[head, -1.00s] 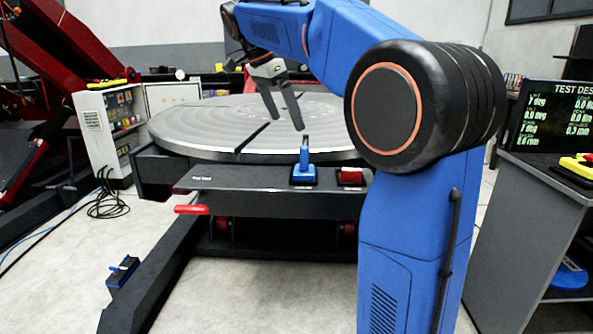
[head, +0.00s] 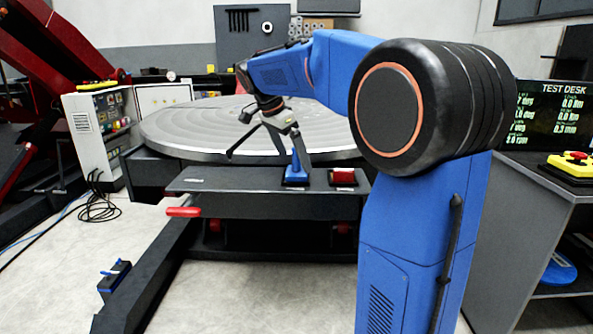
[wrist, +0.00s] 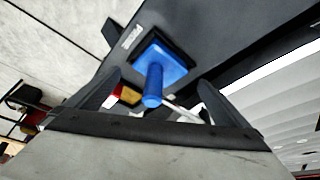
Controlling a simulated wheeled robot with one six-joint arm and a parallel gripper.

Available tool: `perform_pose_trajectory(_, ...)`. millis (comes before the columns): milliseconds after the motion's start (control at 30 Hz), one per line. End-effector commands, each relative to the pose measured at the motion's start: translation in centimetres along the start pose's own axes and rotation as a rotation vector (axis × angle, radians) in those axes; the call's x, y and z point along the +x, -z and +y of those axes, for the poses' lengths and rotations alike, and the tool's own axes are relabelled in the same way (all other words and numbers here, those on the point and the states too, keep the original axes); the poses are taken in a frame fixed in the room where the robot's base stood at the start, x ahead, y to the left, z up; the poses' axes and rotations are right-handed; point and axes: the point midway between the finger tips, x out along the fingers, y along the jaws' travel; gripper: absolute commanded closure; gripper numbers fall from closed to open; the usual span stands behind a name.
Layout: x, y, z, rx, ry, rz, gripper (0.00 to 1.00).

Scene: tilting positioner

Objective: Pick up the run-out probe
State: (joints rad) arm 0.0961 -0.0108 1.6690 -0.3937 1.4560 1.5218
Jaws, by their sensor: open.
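The run-out probe (head: 296,168) is a blue upright handle on a blue square base, standing at the front shelf of the turntable. In the wrist view the probe (wrist: 153,88) shows nearly end-on, with its base behind it. My gripper (head: 267,160) is open, its fingers spread wide. In the head view one finger passes in front of or close beside the probe's handle. In the wrist view the gripper (wrist: 158,80) has a finger on either side of the handle. I see no grip on it, and contact cannot be told.
The large round grey turntable (head: 190,130) lies behind. A red lever (head: 183,212) sticks out at the shelf's left. A test desk (head: 560,200) stands at right.

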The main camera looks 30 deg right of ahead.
Motion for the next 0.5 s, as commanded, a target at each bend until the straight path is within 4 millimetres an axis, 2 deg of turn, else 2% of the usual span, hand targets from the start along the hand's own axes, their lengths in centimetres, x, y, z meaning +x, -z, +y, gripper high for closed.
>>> perform_pose_trajectory(200, 2.7, 0.0, 0.0, 0.000, -0.001, 0.000, 0.00)
perform_pose_trajectory(500, 3.1, 0.0, 0.0, 0.000, 0.000, 0.000, 0.00)
